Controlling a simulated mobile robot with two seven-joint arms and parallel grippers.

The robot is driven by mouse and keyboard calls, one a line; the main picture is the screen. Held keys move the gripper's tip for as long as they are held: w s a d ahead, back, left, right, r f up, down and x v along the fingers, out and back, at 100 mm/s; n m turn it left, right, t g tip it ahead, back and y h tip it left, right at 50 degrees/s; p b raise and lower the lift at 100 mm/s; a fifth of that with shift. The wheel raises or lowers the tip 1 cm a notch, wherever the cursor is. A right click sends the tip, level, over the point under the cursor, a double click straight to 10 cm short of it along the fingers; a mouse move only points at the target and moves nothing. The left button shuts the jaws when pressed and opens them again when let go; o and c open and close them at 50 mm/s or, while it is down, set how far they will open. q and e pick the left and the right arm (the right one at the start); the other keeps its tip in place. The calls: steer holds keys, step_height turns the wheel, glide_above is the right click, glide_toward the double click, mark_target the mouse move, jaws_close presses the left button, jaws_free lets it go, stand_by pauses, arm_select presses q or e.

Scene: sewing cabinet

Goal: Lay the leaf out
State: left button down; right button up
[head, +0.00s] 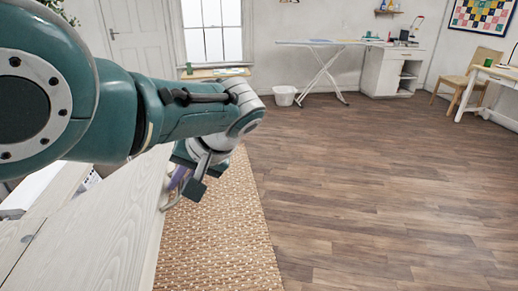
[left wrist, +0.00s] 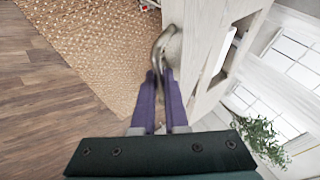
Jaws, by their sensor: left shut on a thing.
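The sewing cabinet's pale wooden leaf (head: 105,230) fills the lower left of the head view, its long edge running beside the rug. In the left wrist view, a pale panel of the cabinet (left wrist: 197,35) stands right of the fingers. My left gripper (head: 175,190) is at the leaf's far right edge. Its purple fingers (left wrist: 161,78) are shut on a curved metal handle (left wrist: 164,45) at the pale panel. My arm hides part of the cabinet. My right gripper is not in view.
A woven rug (head: 225,235) lies alongside the cabinet, with open wooden floor (head: 390,185) to its right. Far back stand a white bin (head: 284,96), an ironing board (head: 322,70), a white cabinet (head: 388,72) and a wooden chair (head: 467,80).

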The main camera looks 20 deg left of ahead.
arm_select(q)
steer(key=c, duration=1.2)
jaws_free()
steer(key=shift+c, duration=0.2)
steer(key=p+v, duration=0.5)
steer(key=v, duration=0.5)
steer(key=shift+d+f, duration=0.1)
